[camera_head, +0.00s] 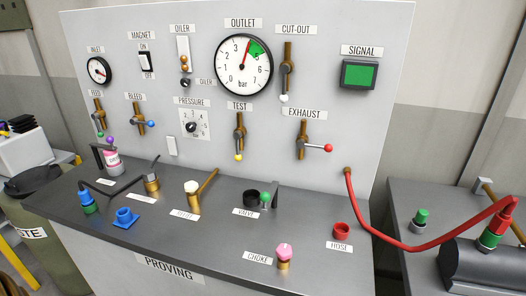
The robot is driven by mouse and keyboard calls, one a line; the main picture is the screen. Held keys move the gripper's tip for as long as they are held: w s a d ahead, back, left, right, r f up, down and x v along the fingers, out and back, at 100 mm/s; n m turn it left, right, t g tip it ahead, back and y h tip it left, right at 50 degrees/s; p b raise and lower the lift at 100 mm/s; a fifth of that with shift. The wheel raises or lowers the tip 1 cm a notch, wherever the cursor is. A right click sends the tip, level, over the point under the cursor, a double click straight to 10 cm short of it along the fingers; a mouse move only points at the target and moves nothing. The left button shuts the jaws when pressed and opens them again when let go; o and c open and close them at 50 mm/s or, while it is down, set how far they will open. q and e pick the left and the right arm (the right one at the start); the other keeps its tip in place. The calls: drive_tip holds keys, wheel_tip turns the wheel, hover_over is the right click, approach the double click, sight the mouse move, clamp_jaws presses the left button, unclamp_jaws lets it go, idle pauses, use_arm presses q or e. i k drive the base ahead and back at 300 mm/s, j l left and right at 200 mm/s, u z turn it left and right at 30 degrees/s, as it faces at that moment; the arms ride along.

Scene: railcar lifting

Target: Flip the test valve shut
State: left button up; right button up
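The test valve (239,133) is a brass valve on the upright grey panel, under the TEST label (239,106). Its lever ends in a yellow ball (238,157) and points straight down, in line with the vertical brass pipe. Neither of my grippers is in view, and nothing touches the valve.
The exhaust valve (303,140), with a red-tipped lever pointing right, stands right of the test valve. The pressure dial (192,126) is left of it. Below, the dark bench holds a black ring (252,198) and several fittings. A red hose (385,238) runs to the right.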

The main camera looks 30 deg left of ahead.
sight(238, 134)
drive_tip(key=j+u, duration=0.1)
drive_tip(key=u, duration=1.1)
